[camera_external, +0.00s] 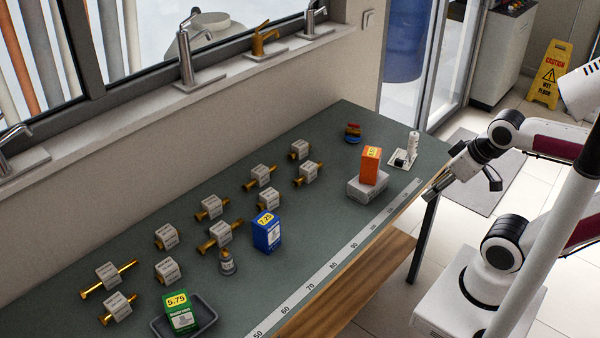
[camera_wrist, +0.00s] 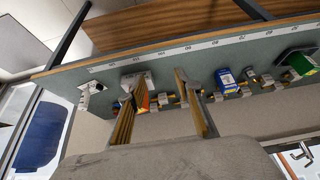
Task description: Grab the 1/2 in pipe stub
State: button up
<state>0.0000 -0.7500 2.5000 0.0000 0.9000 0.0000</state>
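Several brass pipe stubs with white label blocks lie in two rough rows on the green bench. They include a long one at the near left (camera_external: 108,279), one in the middle (camera_external: 211,208) and one at the far end (camera_external: 299,150). The label print is too small to read, so I cannot tell which is the 1/2 in stub. My gripper (camera_external: 437,189) is beyond the bench's right edge, apart from all the stubs. In the wrist view my gripper (camera_wrist: 158,80) has its two fingers spread with nothing held between them; stubs show small behind them.
An orange box (camera_external: 370,165) sits on a grey block (camera_external: 367,190). A blue box (camera_external: 267,232), a small jar (camera_external: 227,262) and a green box (camera_external: 180,312) in a dark tray (camera_external: 206,313) stand among or near the stubs. A white ruler strip (camera_external: 335,262) runs along the bench edge.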

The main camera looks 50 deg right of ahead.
jog(key=shift+o, duration=1.4)
